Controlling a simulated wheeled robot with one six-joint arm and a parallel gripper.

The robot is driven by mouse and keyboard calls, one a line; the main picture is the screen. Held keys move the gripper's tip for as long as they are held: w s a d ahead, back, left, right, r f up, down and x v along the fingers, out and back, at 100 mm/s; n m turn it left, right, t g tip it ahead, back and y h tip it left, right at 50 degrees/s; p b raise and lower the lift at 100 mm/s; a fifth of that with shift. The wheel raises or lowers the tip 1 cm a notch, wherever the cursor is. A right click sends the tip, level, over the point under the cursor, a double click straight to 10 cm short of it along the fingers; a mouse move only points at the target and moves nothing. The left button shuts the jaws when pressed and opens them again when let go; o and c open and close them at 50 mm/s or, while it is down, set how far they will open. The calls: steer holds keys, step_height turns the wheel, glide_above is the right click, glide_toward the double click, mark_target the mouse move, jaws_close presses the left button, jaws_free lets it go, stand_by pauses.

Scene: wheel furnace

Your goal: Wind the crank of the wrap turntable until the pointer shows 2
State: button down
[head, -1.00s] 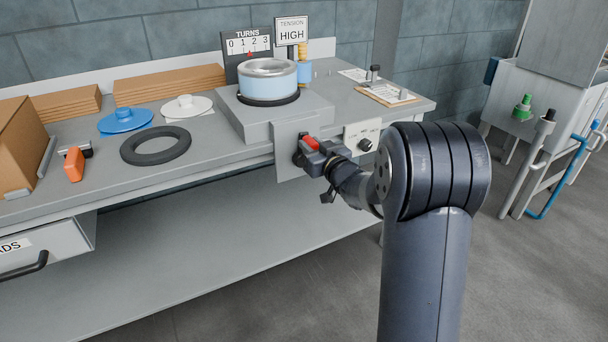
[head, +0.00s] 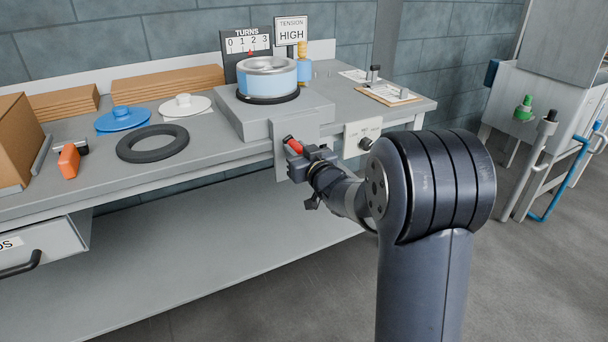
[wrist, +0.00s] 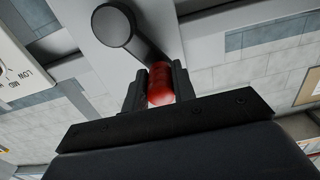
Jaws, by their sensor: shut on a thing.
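The wrap turntable (head: 231,115) is a grey block on the bench with a light-blue and silver drum (head: 267,82) on top. Its crank has a dark arm (wrist: 147,38) and a red handle (head: 294,146) in front of the grey front plate. My gripper (wrist: 160,84) is shut around the red handle, one finger on each side. In the head view my gripper (head: 301,158) partly hides the crank. The TURNS board (head: 247,43) reads 0 to 3, and its small red pointer (head: 250,54) appears between 1 and 2.
A HIGH tension sign (head: 291,31) stands behind the drum. A black ring (head: 152,143), a blue lid (head: 122,119) and an orange-handled tool (head: 69,161) lie on the bench to the left. A panel with a black knob (head: 366,144) is right of the crank. A clipboard (head: 395,95) lies farther right.

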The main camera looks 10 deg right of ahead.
steer(key=a+f+b, duration=0.1)
steer(key=s+a+f+b, duration=0.1)
steer(key=f+b, duration=0.1)
steer(key=shift+a+f, duration=0.1)
steer(key=shift+a, duration=0.1)
steer(key=shift+w, duration=0.1)
steer(key=f+b, duration=0.3)
steer(key=b, duration=0.1)
steer(key=shift+a+f, duration=0.2)
steer(key=shift+f, duration=0.15)
